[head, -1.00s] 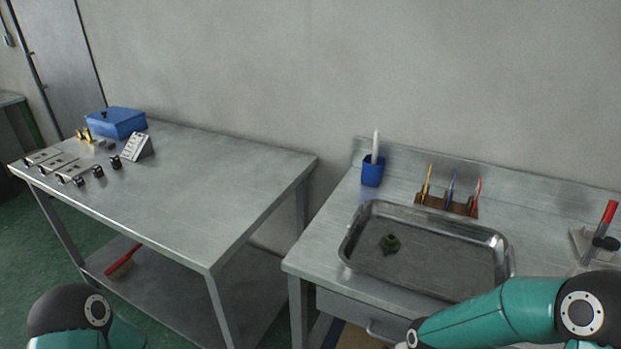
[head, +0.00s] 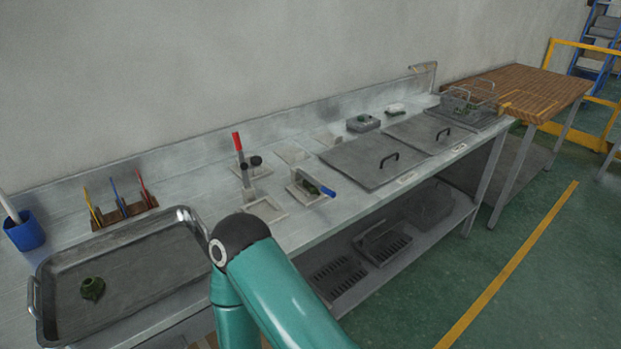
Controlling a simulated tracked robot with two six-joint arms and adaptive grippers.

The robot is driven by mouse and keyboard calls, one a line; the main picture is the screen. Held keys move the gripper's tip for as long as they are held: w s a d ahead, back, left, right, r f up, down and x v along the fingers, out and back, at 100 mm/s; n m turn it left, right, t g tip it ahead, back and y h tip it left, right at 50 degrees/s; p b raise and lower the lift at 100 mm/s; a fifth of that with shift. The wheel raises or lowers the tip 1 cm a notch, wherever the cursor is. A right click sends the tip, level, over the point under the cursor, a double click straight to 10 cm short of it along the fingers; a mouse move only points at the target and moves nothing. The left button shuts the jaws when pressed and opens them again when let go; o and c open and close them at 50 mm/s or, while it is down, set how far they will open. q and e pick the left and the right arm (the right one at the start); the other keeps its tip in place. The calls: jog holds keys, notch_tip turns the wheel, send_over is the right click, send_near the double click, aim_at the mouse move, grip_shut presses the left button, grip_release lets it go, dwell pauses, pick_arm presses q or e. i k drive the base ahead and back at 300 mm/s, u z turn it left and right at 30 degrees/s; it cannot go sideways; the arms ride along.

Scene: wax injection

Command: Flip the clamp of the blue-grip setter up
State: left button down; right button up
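The blue-grip setter (head: 303,193) stands on the steel bench right of the middle of the head view. It has a pale square plate with a clamp on it. Its blue grip (head: 328,191) lies low and points to the right and front, so the clamp looks down. A dark green piece (head: 311,187) seems to sit under the clamp. Both my grippers are out of view. Only a teal link and a black joint of one of my arms show at the bottom middle, in front of the bench edge.
A setter with an upright red grip (head: 238,142) stands just left of the blue-grip one. A metal tray (head: 140,266) with a green piece (head: 93,288) lies at the left. Two grey lids with handles (head: 389,160) cover the bench to the right. Pale plates (head: 292,152) lie behind.

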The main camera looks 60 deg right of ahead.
aim_at(312, 182)
jog(key=u, duration=1.15)
jog(key=i, duration=0.15)
jog(key=z, duration=2.95)
jog(key=k, duration=0.9)
jog(key=z, duration=0.2)
jog(key=i, duration=0.9)
jog(key=u, duration=0.05)
